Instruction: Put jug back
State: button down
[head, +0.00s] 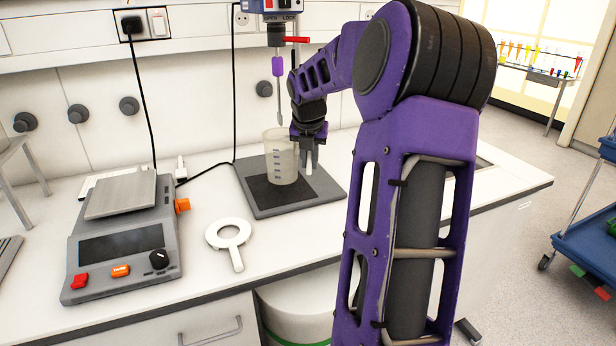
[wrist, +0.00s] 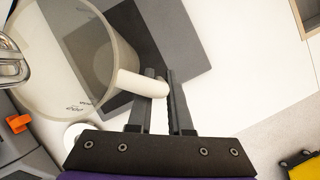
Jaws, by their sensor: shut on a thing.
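The jug (head: 281,165) is a clear, tapered measuring jug with dark scale marks and a white handle (head: 309,164). It is upright over the dark square pad of the grey base plate (head: 257,203). I cannot tell for sure whether its bottom touches the pad. My gripper (head: 308,150) comes from above at the jug's right side, shut on the handle. In the wrist view the fingers of my gripper (wrist: 157,82) close on the end of the handle (wrist: 143,85), with the jug (wrist: 80,70) at upper left. The jug looks empty.
A stirrer with a red lever (head: 296,39) and thin shaft (head: 280,105) hangs above the jug. A scale (head: 124,240) stands left, and a white ring with a handle (head: 229,235) lies in front. The counter right of the plate is partly hidden by my arm.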

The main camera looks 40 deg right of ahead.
aim_at(309, 169)
notch_tip(309, 169, down, 4)
jog(key=shift+r+b, duration=0.1)
jog(key=shift+b, duration=0.3)
jog(key=c, duration=0.8)
grip_release()
jog(key=shift+c, duration=0.2)
jog(key=p+v, duration=0.3)
jog(key=v, duration=0.9)
